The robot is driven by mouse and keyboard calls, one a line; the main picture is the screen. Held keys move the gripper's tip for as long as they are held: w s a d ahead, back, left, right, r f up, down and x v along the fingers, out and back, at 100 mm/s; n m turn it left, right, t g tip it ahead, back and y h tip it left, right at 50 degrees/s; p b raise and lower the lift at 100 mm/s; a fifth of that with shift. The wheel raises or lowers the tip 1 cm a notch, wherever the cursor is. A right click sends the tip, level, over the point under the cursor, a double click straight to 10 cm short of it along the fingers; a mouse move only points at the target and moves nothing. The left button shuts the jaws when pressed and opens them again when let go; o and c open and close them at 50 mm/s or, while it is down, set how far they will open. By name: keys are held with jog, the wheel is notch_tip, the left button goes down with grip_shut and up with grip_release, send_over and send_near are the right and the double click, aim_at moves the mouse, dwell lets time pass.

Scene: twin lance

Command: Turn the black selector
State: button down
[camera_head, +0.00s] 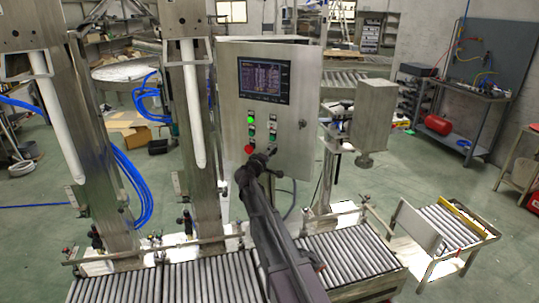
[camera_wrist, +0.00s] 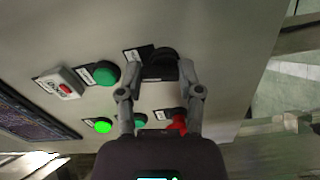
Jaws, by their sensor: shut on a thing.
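The black selector (camera_wrist: 160,58) is a dark knob on the grey control panel, in the wrist view at upper middle. My gripper (camera_wrist: 160,75) faces the panel, with one finger on either side of the selector and shut on it. In the head view my gripper (camera_head: 262,158) is at the lower part of the control panel (camera_head: 302,85), and the selector there is hidden or too small to make out.
A lit green button (camera_wrist: 103,126), another green button (camera_wrist: 105,74) and a red button (camera_wrist: 177,122) are close to my fingers. The panel has a screen (camera_head: 264,79). Roller conveyors (camera_head: 350,250) run below, with steel columns at the left.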

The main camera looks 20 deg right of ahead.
jog(key=m, duration=0.7)
jog(key=shift+d, duration=0.1)
dwell(0.4)
jog(key=shift+c, duration=1.3)
grip_release()
jog(key=shift+s, duration=0.15)
jog(key=v, duration=1.2)
